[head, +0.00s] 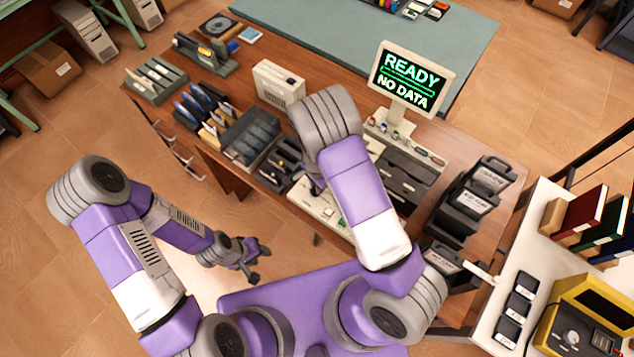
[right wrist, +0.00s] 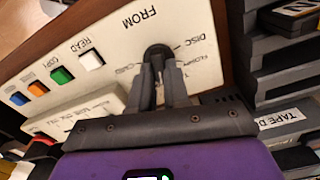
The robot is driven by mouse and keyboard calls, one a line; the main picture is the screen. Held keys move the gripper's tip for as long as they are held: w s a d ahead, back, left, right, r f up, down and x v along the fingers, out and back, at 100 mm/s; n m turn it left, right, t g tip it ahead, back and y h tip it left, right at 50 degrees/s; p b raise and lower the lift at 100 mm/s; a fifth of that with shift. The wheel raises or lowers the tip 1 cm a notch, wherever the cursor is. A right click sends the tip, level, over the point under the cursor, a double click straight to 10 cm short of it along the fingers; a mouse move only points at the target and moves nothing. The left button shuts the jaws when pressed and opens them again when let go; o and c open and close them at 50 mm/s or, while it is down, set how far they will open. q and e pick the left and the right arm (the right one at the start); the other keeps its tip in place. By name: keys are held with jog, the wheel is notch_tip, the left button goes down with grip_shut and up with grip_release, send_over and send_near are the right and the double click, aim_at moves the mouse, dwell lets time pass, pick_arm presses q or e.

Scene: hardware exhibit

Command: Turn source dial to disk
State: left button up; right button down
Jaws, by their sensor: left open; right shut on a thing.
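The source dial (right wrist: 157,49) is a dark round knob on a cream panel (right wrist: 112,52), under the printed word FROM in the right wrist view. Labels DISC and FLOPPY, plus a partly covered one, sit around it. My right gripper (right wrist: 160,72) is shut on the dial. The fingers cover part of the knob, so I cannot tell exactly where it points. In the head view my right arm hides the dial and the right gripper. My left gripper (head: 249,262) is open and empty, low in front of the desk, apart from everything.
White READ (right wrist: 91,60), green (right wrist: 62,75), orange (right wrist: 38,88) and blue (right wrist: 18,98) buttons line the panel. A monitor (head: 411,78) reads READY, NO DATA. Tool trays (head: 252,137) and dark cartridges (head: 472,203) crowd the desk. A white side table (head: 485,325) stands right.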

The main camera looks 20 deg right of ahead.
jog(key=shift+m, duration=0.6)
jog(key=c, duration=1.1)
grip_release()
notch_tip(320, 180, up, 8)
jog(key=shift+f+p, duration=0.15)
jog(key=shift+p, duration=0.55)
jog(key=shift+s, duration=0.1)
